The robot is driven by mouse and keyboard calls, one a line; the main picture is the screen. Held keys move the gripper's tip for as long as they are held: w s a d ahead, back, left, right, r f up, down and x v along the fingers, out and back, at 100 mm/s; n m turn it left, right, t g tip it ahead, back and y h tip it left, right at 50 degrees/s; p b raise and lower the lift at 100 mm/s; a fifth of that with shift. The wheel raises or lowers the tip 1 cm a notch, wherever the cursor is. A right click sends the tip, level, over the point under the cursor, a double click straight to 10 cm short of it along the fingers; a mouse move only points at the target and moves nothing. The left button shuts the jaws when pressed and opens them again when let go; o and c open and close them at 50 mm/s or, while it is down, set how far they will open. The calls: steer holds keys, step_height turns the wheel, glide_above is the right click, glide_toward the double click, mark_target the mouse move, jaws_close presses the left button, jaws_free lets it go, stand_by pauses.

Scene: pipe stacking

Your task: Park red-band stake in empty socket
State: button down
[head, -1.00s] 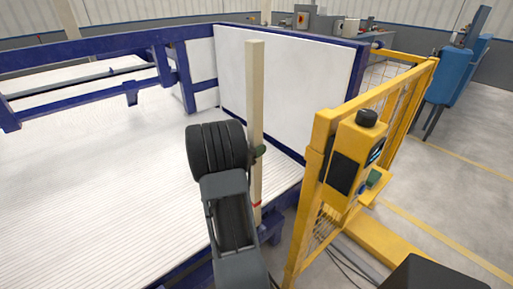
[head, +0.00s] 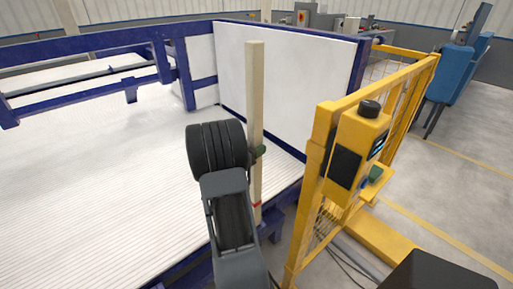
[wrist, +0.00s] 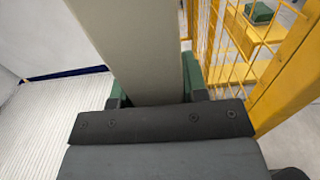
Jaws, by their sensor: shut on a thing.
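The red-band stake (head: 256,100) is a tall, pale wooden post standing upright in the head view, with a red band near its lower end. My gripper (head: 257,152) is shut on the stake around its middle, above the band. In the wrist view the stake (wrist: 140,50) fills the space between the green fingertips of my gripper (wrist: 155,95). The stake's foot is at the blue frame edge of the bed, partly hidden by my arm. I cannot tell whether it sits in a socket. No empty socket shows clearly.
A white ribbed bed (head: 90,200) with a blue frame lies to the left. A white panel (head: 285,80) stands behind the stake. A yellow mesh fence (head: 312,195) with a control box (head: 357,150) is close on the right. Open floor lies beyond the fence.

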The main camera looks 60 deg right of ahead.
steer(key=shift+r, duration=0.1)
steer(key=c, duration=0.6)
jaws_free()
steer(key=shift+o, duration=0.2)
steer(key=b+v, duration=0.1)
steer(key=v, duration=1.3)
steer(key=shift+b, duration=0.3)
steer(key=shift+d, duration=0.1)
